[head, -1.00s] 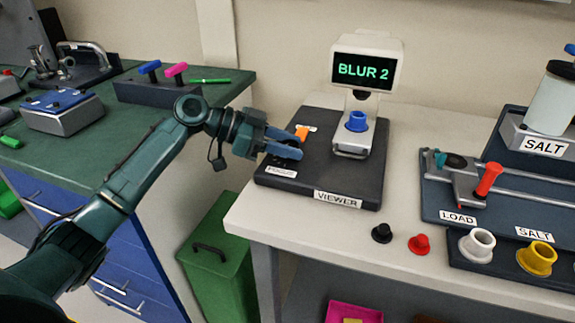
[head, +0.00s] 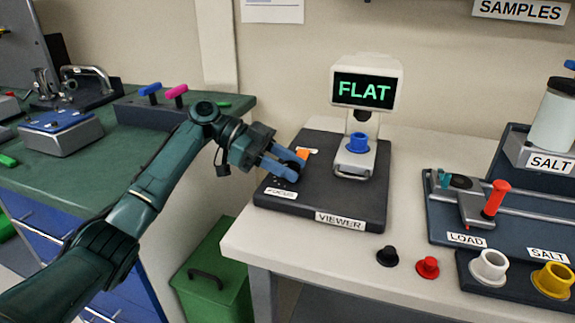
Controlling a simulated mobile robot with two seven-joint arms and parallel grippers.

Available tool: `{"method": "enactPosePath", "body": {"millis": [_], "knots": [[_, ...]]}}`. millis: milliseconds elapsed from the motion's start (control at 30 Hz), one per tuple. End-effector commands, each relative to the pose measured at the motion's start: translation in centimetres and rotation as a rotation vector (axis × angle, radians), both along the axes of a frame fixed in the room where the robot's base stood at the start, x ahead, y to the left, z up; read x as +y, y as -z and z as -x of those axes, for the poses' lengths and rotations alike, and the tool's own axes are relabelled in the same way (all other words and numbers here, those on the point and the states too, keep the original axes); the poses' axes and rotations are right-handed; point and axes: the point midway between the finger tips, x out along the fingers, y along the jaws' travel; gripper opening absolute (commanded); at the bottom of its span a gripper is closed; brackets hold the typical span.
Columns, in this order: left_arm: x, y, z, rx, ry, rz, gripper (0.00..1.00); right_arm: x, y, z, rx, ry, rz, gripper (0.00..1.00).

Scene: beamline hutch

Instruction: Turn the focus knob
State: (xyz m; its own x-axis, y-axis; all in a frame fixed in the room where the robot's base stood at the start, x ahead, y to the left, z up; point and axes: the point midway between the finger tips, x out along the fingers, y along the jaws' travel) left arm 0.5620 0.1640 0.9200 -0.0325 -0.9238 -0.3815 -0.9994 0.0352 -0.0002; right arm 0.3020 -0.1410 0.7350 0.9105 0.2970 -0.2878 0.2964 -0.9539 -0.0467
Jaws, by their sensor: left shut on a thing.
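The viewer (head: 345,198) is a dark base with a white column and a screen (head: 363,91) that reads "FLAT" in green. A blue cup-like piece (head: 358,142) sits on its small stage. The orange focus knob (head: 302,153) is at the left of the base, behind the "FOCUS" label (head: 281,193). My left gripper (head: 291,167) reaches in from the left with its blue fingers shut on the knob. The fingers partly hide the knob. My right gripper is not in view.
A black knob-like piece (head: 387,256) and a red one (head: 427,267) stand at the front of the white table (head: 300,244). White (head: 488,266) and yellow (head: 553,280) cups sit in a dark holder at right. A loading rail with a red handle (head: 496,198) lies behind them.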

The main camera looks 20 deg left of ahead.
Motion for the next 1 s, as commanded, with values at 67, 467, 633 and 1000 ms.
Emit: {"method": "enactPosePath", "body": {"millis": [67, 467, 633, 1000], "knots": [[-0.1, 0.0, 0.0, 0.001, 0.001, -0.001, 0.12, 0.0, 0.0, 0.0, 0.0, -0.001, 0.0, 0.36], [0.0, 0.1, 0.0, 0.001, 0.0, -0.001, 0.56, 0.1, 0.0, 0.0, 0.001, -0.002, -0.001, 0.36], [0.0, 0.0, 0.0, 0.001, 0.0, -0.001, 0.56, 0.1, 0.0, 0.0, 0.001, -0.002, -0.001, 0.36], [4.5, -1.9, -0.2, 0.0, -0.005, -0.001, 0.56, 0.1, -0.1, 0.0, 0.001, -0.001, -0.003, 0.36]]}}
